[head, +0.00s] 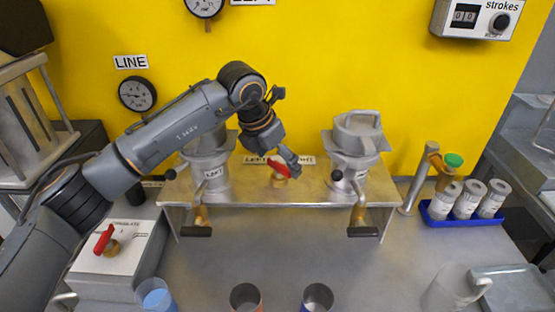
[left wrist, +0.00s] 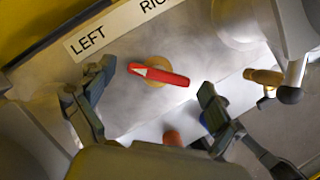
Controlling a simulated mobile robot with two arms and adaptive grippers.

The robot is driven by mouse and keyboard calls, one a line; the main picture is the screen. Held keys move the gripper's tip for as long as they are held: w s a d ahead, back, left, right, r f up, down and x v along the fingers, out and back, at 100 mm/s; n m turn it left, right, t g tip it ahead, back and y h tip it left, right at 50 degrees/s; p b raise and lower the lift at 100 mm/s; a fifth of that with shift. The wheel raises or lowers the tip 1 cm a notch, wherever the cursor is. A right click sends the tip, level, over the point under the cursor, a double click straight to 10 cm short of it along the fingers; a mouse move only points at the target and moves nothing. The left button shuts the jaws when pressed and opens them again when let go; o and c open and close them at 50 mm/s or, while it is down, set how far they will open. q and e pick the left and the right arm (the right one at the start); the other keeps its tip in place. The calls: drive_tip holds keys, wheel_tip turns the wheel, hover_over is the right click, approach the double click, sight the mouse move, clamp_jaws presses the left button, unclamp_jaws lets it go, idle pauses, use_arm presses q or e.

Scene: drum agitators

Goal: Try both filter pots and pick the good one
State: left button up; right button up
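The left filter pot (head: 207,170) and the right filter pot (head: 355,152) stand on a metal bench frame, each with a tap below its front. The left pot is partly behind my left arm. A red valve handle (head: 279,168) sits between them and also shows in the left wrist view (left wrist: 160,76), its pale end towards the LEFT label. My left gripper (head: 290,159) is just above the handle. In the left wrist view its fingers (left wrist: 158,80) are spread on either side of the handle, apart from it, with nothing held. My right gripper is not in view.
Two metal cups (head: 245,298) (head: 317,298) and a beaker of blue liquid (head: 156,297) stand at the front. A blue tray (head: 437,219) with white containers is at the right, near a clear jug (head: 452,291). Another red valve (head: 104,240) is on a box at left.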

use_arm(q)
drive_tip(key=c, duration=0.9)
